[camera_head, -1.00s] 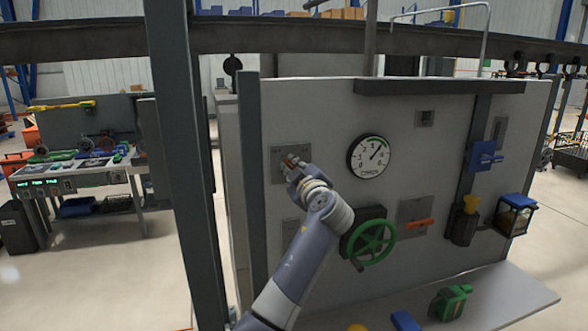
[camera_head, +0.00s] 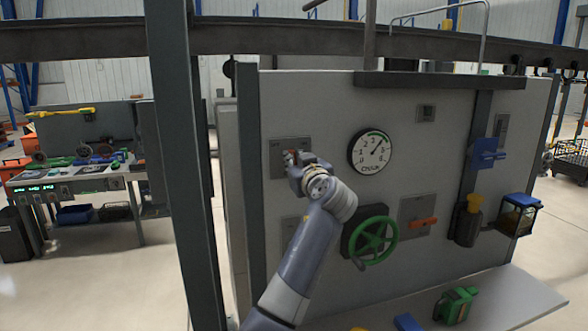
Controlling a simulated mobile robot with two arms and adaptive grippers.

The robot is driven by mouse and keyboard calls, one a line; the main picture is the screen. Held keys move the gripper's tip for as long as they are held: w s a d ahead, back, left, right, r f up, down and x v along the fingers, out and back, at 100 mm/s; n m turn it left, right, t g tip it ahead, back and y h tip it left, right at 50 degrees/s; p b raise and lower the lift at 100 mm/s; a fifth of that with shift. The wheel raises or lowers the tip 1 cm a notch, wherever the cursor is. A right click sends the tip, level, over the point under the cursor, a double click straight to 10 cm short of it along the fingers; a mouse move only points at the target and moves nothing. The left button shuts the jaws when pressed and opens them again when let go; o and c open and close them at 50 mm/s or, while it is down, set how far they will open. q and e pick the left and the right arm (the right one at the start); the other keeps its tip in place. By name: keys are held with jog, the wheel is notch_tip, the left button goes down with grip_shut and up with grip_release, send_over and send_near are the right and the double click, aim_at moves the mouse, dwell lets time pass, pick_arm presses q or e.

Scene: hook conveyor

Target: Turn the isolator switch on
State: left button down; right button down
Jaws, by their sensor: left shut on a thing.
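The isolator switch plate (camera_head: 277,167) is a grey square at the upper left of the panel, with small lettering along its top. My left gripper (camera_head: 293,160) is in front of it, shut on the switch handle. A small reddish bit of the handle (camera_head: 304,154) shows beside the fingers. The rest of the handle is hidden by the fingers and wrist, so its angle cannot be told. My right gripper is not in view.
A round gauge (camera_head: 370,152), a green handwheel (camera_head: 373,240) and an orange lever (camera_head: 424,222) are to the right of my left arm. A blue valve handle (camera_head: 487,153) is farther right. A dark upright post (camera_head: 181,170) stands at left.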

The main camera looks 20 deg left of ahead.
pick_arm(q)
jog(key=m, duration=0.4)
jog(key=shift+d+m+b, duration=0.1)
jog(key=shift+m+b, duration=0.2)
jog(key=m, duration=0.2)
jog(key=shift+w+m, duration=0.1)
jog(key=shift+m, duration=0.2)
jog(key=shift+d+f+m+p, duration=0.1)
jog(key=shift+m+p, duration=0.25)
jog(key=shift+m, duration=1.35)
jog(key=c, duration=1.6)
grip_release()
jog(key=v, duration=1.2)
